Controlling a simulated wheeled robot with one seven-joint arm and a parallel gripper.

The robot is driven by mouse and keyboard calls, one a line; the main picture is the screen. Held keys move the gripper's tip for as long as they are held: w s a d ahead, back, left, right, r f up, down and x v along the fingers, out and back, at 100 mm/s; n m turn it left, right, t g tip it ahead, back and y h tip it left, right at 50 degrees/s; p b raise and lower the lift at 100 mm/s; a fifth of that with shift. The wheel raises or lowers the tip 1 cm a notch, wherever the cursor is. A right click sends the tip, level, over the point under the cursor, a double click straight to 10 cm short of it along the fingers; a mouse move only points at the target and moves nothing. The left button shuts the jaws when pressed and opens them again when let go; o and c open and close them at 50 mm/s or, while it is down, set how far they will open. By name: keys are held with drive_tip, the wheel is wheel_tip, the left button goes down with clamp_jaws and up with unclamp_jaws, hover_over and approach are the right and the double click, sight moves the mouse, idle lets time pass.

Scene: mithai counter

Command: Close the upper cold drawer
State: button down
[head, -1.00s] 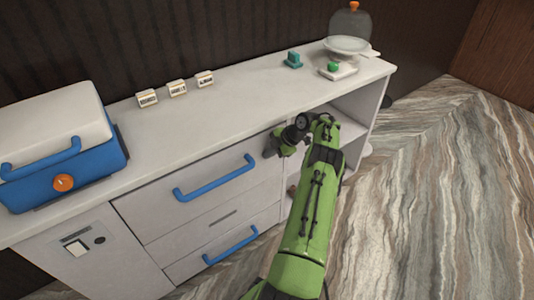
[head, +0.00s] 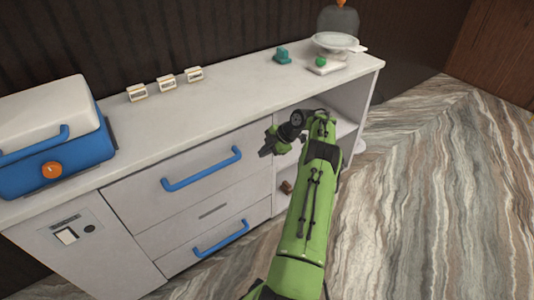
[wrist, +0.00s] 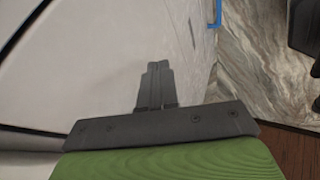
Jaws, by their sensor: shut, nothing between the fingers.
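The upper cold drawer (head: 150,205) is a white front with a long blue bar handle (head: 201,169). It looks flush with the counter front, with no clear gap in the head view. My gripper (head: 265,152) is by the drawer's right end, to the right of the handle. In the wrist view my gripper (wrist: 157,72) has its fingers together and empty, in front of a pale panel (wrist: 110,60). Whether the fingertips touch the panel I cannot tell. A blue handle end (wrist: 218,10) shows at the top edge there.
The lower drawer has a blue handle (head: 221,238). Open shelving (head: 345,125) is right of the drawers. The floor at right is clear.

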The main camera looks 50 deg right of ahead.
drive_tip(key=p+v, duration=0.3)
drive_tip(key=v, duration=0.6)
drive_tip(key=shift+w, duration=0.15)
drive_tip(key=shift+r, duration=0.1)
